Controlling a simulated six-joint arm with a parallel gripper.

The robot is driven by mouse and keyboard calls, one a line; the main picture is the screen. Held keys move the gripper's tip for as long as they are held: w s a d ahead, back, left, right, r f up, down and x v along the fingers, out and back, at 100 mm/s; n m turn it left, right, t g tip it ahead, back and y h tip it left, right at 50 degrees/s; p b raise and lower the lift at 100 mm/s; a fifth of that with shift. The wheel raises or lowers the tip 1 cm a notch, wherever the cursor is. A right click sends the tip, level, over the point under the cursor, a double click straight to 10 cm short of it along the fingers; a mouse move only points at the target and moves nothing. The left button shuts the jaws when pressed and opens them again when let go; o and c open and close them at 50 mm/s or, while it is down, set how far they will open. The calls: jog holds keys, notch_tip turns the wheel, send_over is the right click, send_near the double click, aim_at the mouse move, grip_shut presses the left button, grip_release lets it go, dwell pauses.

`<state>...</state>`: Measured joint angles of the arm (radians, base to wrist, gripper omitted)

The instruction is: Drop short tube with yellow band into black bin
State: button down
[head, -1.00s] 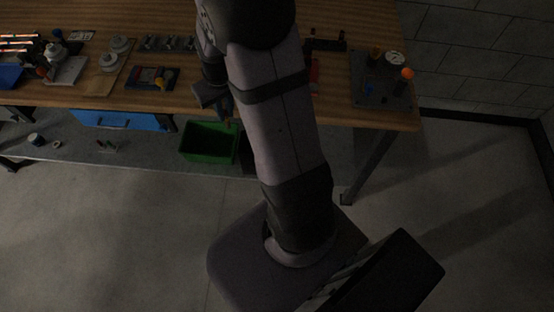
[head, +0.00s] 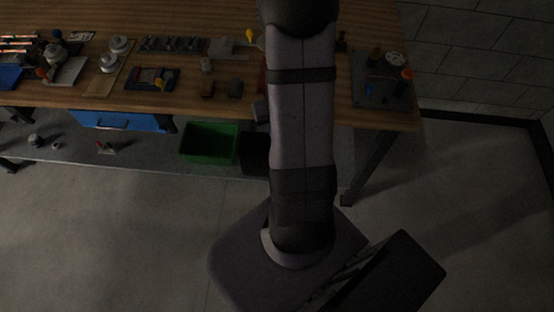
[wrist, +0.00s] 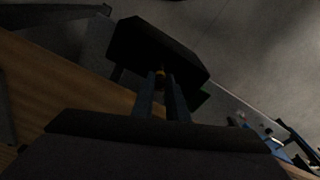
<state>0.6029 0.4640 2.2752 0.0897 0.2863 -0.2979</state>
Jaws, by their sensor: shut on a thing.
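In the wrist view my gripper (wrist: 161,88) points down with its two fingers close together, shut on the short tube with the yellow band (wrist: 160,74). Only a small yellowish end of the tube shows between the fingertips; the rest is hidden or too dark. The black bin (wrist: 140,38) lies beyond the fingertips, and the tube appears in front of its dark opening. I cannot tell how high the tube is above it. In the head view the black bin (head: 254,153) stands under the bench edge, partly covered by my arm; the fingers are hidden there.
The green bin (head: 209,143) stands left of the black bin on the lower shelf. The wooden bench (head: 215,100) carries several tools and fixtures. A blue drawer (head: 121,120) is under its left part. A dark plate with small parts (head: 382,97) is at the right end.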

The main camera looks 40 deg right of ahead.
jog(key=shift+w+d+f+m+h, duration=0.1)
jog(key=shift+w+d+m, duration=0.25)
jog(key=shift+m, duration=0.8)
jog(key=shift+w+d+f+m+h, duration=0.1)
jog(key=shift+w+d+m, duration=0.25)
jog(key=shift+m, duration=0.75)
jog(key=shift+w+d+m+h, duration=0.15)
jog(key=shift+d+m, duration=0.3)
jog(key=shift+m, duration=0.7)
jog(key=shift+f, duration=0.15)
notch_tip(320, 180, down, 6)
jog(key=b, duration=0.5)
